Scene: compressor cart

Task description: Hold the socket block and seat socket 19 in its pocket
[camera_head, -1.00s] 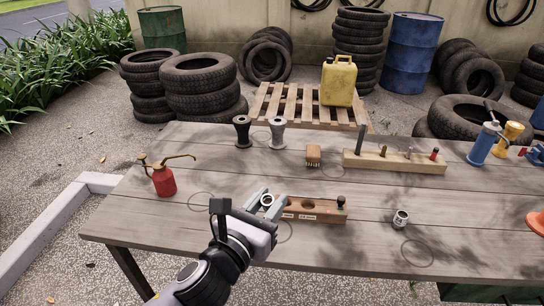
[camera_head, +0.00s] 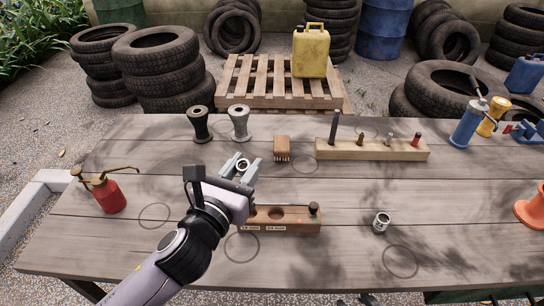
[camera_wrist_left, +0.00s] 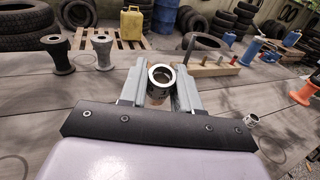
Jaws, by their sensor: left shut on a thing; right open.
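My left gripper (camera_head: 241,168) is shut on a short metal socket (camera_head: 243,164) with an open ring top. The socket also shows between the fingers in the left wrist view (camera_wrist_left: 161,76). I cannot read a size on it. The wooden socket block (camera_head: 304,224) lies on the table in front of the gripper, its left end partly hidden by my left wrist. One round pocket in it looks empty, and a dark knobbed piece (camera_head: 314,209) stands at its right end. My right gripper is out of view.
Behind are a black spool (camera_head: 200,125), a grey spool (camera_head: 239,123), a small brown brush-like block (camera_head: 282,148) and a wooden rail (camera_head: 372,150) with upright pieces. A red oil can (camera_head: 109,194) stands at left. The table right of the block is mostly clear.

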